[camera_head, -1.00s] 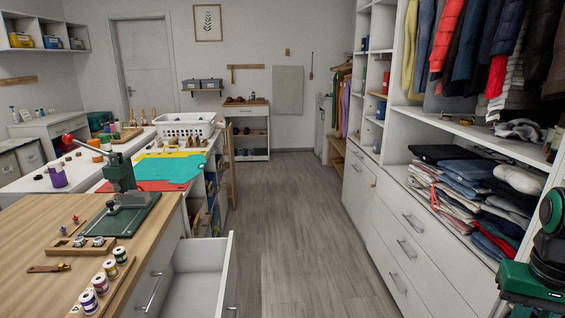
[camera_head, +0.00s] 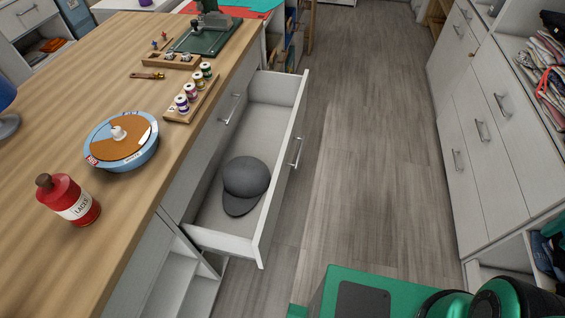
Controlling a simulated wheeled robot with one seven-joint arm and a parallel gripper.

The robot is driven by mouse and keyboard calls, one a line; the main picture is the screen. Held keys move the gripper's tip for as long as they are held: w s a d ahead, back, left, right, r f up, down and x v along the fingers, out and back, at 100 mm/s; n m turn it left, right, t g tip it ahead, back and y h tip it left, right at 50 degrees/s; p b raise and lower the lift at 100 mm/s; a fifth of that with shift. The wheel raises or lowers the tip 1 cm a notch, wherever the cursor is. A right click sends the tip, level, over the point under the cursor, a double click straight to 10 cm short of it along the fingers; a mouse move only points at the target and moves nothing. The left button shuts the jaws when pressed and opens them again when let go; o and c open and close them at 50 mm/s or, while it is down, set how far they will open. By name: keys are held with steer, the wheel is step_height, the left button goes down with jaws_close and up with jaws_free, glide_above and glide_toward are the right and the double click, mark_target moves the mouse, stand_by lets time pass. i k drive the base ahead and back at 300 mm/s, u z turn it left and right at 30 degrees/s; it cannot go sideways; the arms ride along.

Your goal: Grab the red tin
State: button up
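The red tin (camera_head: 70,199) stands upright on the wooden worktop at the lower left, close to the counter's front edge. It has a brown cap and a white label that seems to read "LACER". Nothing touches it. My gripper is not in view; only green and black parts of my own body show at the bottom right.
A round blue tin with a brown top (camera_head: 122,140) sits beyond the red tin. A spool rack (camera_head: 192,98) stands farther back. An open drawer (camera_head: 285,165) holding a dark cap (camera_head: 245,185) juts from the counter. The floor (camera_head: 370,170) is clear between the counter and right-hand drawers.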

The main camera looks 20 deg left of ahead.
mark_target(77, 206)
steer(key=u, duration=1.95)
steer(key=k, duration=0.45)
steer(key=z, duration=0.85)
steer(key=i, duration=0.5)
steer(key=k, duration=0.65)
steer(key=z, duration=0.05)
